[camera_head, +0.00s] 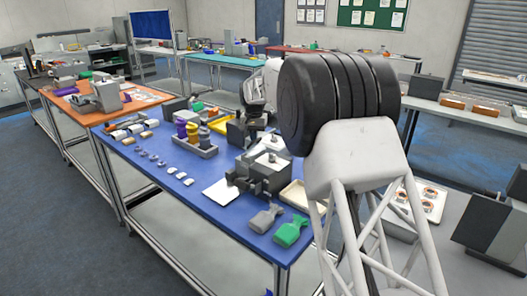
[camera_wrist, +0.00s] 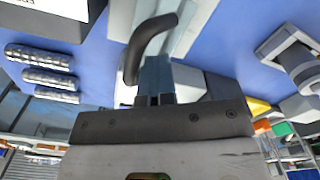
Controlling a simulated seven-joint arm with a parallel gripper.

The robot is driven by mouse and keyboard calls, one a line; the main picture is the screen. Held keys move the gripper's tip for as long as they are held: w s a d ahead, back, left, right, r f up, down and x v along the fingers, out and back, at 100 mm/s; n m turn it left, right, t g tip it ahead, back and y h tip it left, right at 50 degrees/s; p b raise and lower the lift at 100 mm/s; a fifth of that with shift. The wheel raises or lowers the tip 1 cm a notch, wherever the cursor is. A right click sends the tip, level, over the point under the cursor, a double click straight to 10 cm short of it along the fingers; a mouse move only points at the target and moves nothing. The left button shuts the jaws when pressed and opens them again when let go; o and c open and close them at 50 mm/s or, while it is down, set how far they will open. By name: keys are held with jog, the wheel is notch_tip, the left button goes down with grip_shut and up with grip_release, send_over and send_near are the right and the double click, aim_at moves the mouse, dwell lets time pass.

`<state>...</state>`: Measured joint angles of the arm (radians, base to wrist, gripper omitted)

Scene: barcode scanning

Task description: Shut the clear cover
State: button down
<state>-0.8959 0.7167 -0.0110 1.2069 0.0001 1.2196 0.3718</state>
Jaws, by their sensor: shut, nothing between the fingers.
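In the wrist view my gripper (camera_wrist: 155,78) reaches up from the bottom edge, its narrow grey-blue fingers closed together and empty. A dark curved bar (camera_wrist: 150,42), like a handle, lies just beyond and beside the fingertips; I cannot tell whether they touch. A pale, see-through-looking panel (camera_wrist: 190,22) is behind the bar and may be the clear cover; how far open it stands is unclear. In the head view a grey block-like fixture (camera_head: 262,172) stands on the blue table (camera_head: 160,150). No clear cover can be made out there, and my fingertips are not clearly visible.
A white sheet (camera_head: 221,191), a grey bottle-shaped piece (camera_head: 265,218) and a green one (camera_head: 291,231) lie near the table's front right. Several small white pieces lie left. A cream tray (camera_head: 295,196) is right of the fixture.

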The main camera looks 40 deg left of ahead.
jog(key=shift+d+f, duration=0.25)
jog(key=shift+f, duration=0.75)
jog(key=shift+a+r, duration=0.15)
jog(key=shift+r, duration=3.95)
